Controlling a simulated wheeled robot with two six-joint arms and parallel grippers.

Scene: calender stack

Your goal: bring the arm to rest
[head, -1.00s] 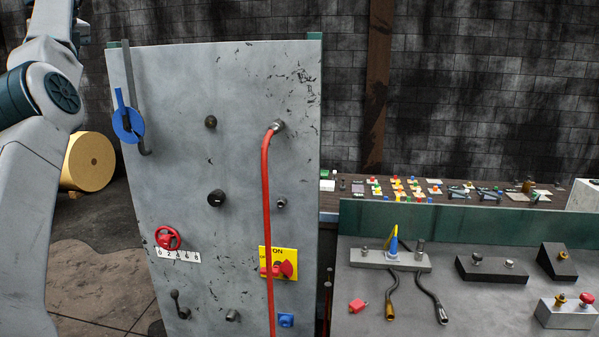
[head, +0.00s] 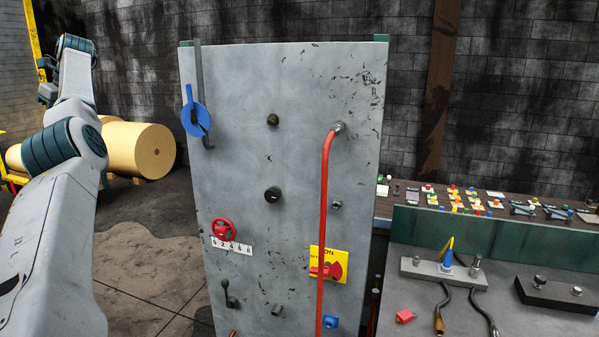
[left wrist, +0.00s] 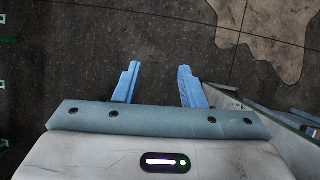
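My left arm (head: 50,210) stands at the left edge of the head view, apart from the grey panel (head: 300,180). Its upper links rise to a bend near the top left, and I cannot make out its fingers there. In the left wrist view my left gripper (left wrist: 160,72) is open, its two blue fingers apart with nothing between them. Dark tiled floor lies below it. My right arm and gripper are not in view.
A bench (head: 395,310) with fittings stands at right. Paper rolls (head: 138,150) lie behind my arm. Floor between arm and panel is clear.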

